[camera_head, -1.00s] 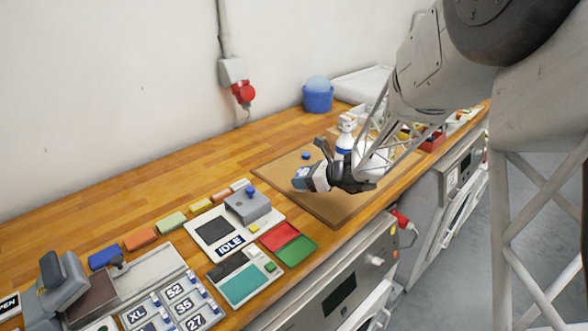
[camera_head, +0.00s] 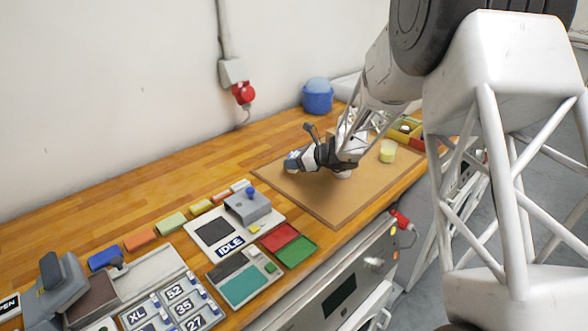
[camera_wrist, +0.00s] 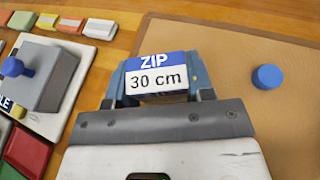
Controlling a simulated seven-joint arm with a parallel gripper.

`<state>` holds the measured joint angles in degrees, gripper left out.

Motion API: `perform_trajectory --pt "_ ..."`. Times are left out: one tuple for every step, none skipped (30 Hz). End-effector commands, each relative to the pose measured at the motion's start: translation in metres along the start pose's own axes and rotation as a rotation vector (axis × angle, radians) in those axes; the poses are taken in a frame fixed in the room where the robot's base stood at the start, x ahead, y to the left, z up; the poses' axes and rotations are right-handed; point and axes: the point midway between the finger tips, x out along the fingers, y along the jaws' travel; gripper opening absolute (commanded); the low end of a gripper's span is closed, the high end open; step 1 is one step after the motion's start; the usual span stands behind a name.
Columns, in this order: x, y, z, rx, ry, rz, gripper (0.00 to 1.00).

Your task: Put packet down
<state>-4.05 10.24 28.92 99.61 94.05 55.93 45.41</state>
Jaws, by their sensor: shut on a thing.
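The packet (camera_wrist: 156,76) is a small block with a blue band reading "ZIP" and a white label reading "30 cm". My gripper (camera_wrist: 157,84) is shut on it in the wrist view, with a finger on each side. In the head view the packet (camera_head: 293,160) is at the tip of my gripper (camera_head: 297,159), over the left part of the brown mat (camera_head: 330,205). I cannot tell whether the packet touches the mat.
A blue round cap (camera_wrist: 268,76) lies on the mat to the right of my gripper. A grey box with a blue knob (camera_head: 247,205) stands left of the mat. Red and green trays (camera_head: 296,250) lie in front.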

Motion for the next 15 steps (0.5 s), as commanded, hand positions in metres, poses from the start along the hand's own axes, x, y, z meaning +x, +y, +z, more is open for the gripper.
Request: perform_trajectory --pt "0.0008 -0.0010 0.0000 0.000 0.000 0.000 0.25" --pt "0.0009 -0.0013 0.0001 0.000 0.000 0.000 0.25" --pt "0.0010 -0.0014 0.0001 0.000 0.000 0.000 0.25" --pt "0.0010 -0.0014 0.0001 0.000 0.000 0.000 0.25" --pt "0.0009 -0.0013 0.0001 0.000 0.000 0.000 0.25" --pt "0.0009 -0.0013 0.0001 0.000 0.000 0.000 0.25" --pt "0.0008 -0.0013 0.0001 0.000 0.000 0.000 0.25" --pt "0.0008 -0.0012 0.0001 0.000 0.000 0.000 0.25" --pt "0.0008 -0.0012 0.0001 0.000 0.000 0.000 0.25" --pt "0.0008 -0.0012 -0.0001 0.000 0.000 0.000 0.25" --pt "0.0010 -0.0012 -0.0006 0.000 0.000 0.000 0.25" --pt "0.0015 -0.0011 -0.0018 0.001 0.000 0.000 0.25" --pt "0.0021 -0.0011 -0.0033 0.001 0.000 0.000 0.25" --pt "0.0029 -0.0011 -0.0052 0.001 0.000 0.000 0.25" --pt "0.0042 -0.0012 -0.0084 0.001 0.000 0.000 0.25"
